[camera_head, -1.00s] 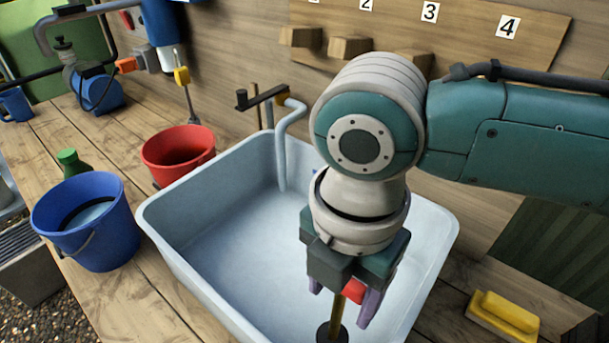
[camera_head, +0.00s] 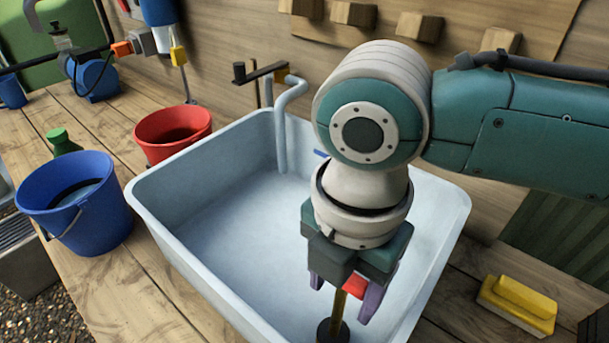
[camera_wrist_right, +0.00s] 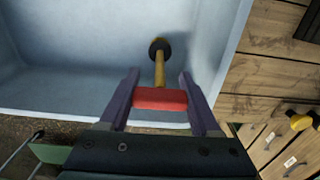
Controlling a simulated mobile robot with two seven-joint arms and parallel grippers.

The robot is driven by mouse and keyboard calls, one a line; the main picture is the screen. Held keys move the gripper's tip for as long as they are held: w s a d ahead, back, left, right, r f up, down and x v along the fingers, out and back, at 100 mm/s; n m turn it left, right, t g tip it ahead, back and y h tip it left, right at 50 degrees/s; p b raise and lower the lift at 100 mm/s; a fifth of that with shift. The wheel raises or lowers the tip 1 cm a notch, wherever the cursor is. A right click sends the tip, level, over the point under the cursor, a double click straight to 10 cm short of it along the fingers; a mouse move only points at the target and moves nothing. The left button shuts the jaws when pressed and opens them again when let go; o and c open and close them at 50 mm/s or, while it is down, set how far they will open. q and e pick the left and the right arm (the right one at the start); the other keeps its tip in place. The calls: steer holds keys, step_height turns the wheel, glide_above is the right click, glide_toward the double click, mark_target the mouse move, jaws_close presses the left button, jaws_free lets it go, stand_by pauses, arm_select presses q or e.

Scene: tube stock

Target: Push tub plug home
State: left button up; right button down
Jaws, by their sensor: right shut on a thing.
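My right gripper (camera_head: 345,290) is inside the light blue tub (camera_head: 225,240), near its front right part. It is shut on the red crossbar of the plug's handle; the plug (camera_head: 333,331) has a yellow shaft and a dark round end. In the right wrist view the red crossbar (camera_wrist_right: 160,99) sits between the two purple fingers. The yellow shaft runs from it to the black plug end (camera_wrist_right: 160,49), close to the tub floor. I cannot tell whether the plug end sits in a drain hole, which is hidden. My left gripper is not in view.
A grey-blue tap pipe (camera_head: 282,120) hangs over the tub's back rim. A red bucket (camera_head: 172,135) and a blue bucket (camera_head: 78,205) stand to the left. A yellow block-like brush or sponge (camera_head: 518,302) lies on the bench at right. Wooden pegs (camera_head: 420,27) line the back wall.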

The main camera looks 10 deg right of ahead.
steer(key=shift+p, duration=0.75)
stand_by(1.5)
steer(key=shift+f+b, duration=0.5)
steer(key=shift+f, duration=0.3)
stand_by(1.0)
steer(key=shift+f, duration=0.35)
stand_by(0.4)
stand_by(0.7)
jaws_free()
stand_by(0.3)
step_height(320, 180, up, 10)
steer(key=shift+f+p, duration=0.1)
steer(key=shift+p, duration=0.75)
